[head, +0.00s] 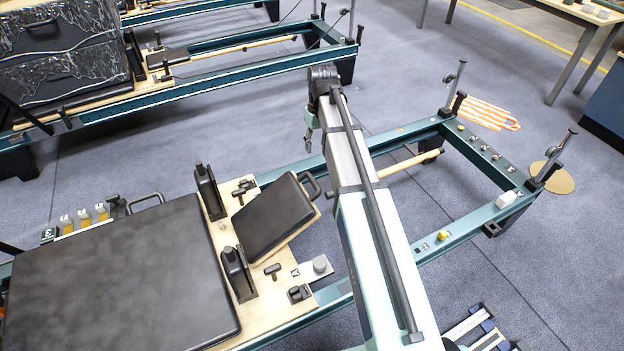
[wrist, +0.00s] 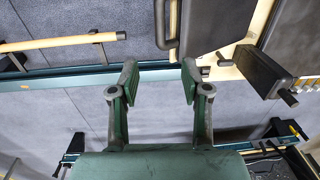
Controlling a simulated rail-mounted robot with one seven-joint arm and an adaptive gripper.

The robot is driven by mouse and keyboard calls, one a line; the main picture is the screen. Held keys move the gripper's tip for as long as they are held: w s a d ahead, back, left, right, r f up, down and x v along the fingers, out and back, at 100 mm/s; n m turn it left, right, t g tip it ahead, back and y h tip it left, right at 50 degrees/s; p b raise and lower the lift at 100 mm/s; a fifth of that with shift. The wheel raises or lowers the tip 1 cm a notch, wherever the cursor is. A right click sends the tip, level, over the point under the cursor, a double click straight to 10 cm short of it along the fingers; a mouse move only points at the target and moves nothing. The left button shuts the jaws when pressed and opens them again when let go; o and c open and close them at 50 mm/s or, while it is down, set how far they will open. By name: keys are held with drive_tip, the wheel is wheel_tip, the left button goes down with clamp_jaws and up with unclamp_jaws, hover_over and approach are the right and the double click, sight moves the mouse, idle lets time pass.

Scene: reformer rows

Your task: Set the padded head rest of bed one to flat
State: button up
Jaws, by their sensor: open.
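The padded head rest (head: 272,215) of the near bed is a dark pad on a pale wooden board, and it looks tilted relative to the carriage. A dark loop handle (head: 312,185) sits at its far end. In the wrist view the head rest (wrist: 218,22) is at the top, with its handle (wrist: 166,24) to its left. My gripper (head: 309,142) is beyond the head rest in the head view, apart from it. In the wrist view my gripper (wrist: 158,70) is open and empty, with its fingertips below the handle in the picture.
Two dark shoulder rests (head: 208,190) (head: 238,272) flank the head rest. The large carriage pad (head: 120,275) lies to the left. The teal frame (head: 460,235) and a wooden bar (head: 410,164) extend right. Another bed (head: 220,70) stands behind, with floor between.

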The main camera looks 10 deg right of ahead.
sight(314, 180)
drive_tip(key=f, duration=1)
drive_tip(key=a+f, duration=0.1)
drive_tip(key=f, duration=0.5)
drive_tip(key=shift+s, duration=0.1)
drive_tip(key=shift+c, duration=0.3)
clamp_jaws()
